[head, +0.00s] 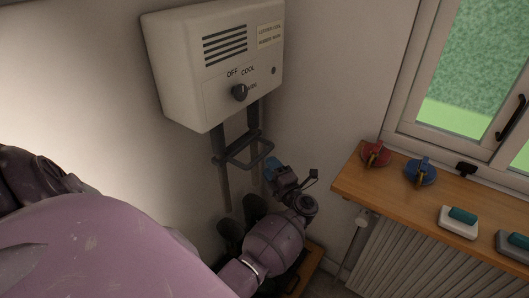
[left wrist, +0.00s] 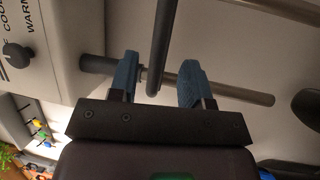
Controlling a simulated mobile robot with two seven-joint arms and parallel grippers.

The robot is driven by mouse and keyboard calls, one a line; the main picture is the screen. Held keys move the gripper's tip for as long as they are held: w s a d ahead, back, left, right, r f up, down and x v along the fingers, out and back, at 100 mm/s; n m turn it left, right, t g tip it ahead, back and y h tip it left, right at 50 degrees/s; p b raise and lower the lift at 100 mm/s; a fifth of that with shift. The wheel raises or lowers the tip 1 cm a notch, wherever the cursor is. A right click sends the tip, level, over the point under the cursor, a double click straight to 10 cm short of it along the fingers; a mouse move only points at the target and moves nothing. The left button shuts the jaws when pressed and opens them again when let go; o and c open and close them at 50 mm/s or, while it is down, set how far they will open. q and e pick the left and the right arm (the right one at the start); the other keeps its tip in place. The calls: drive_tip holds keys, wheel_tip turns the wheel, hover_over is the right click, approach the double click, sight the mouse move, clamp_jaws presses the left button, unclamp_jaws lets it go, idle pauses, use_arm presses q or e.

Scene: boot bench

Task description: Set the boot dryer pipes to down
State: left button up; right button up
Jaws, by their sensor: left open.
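The white boot dryer (head: 212,60) is on the wall, with a dark knob (head: 239,93) on its front; box and knob (left wrist: 17,55) also show in the left wrist view. Grey pipes (head: 226,185) run below the box, with a dark bar handle (head: 250,160) in front of them. My left gripper (head: 274,168) is at the right end of the handle. In the left wrist view its blue fingertips (left wrist: 160,82) are open, one on each side of the dark bar (left wrist: 162,40). A pipe (left wrist: 240,94) passes behind the fingers. I cannot tell whether they touch the bar. My right gripper is not in view.
A wooden sill (head: 385,190) at the right holds a red item (head: 376,153), a blue item (head: 421,171) and brushes (head: 459,221). A radiator (head: 400,260) is under it. Dark boots (head: 232,235) stand below the pipes, partly hidden by my left arm.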

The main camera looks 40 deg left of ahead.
sight(261, 155)
use_arm(q)
drive_tip(key=shift+p+x, duration=0.35)
drive_tip(key=shift+x, duration=2.6)
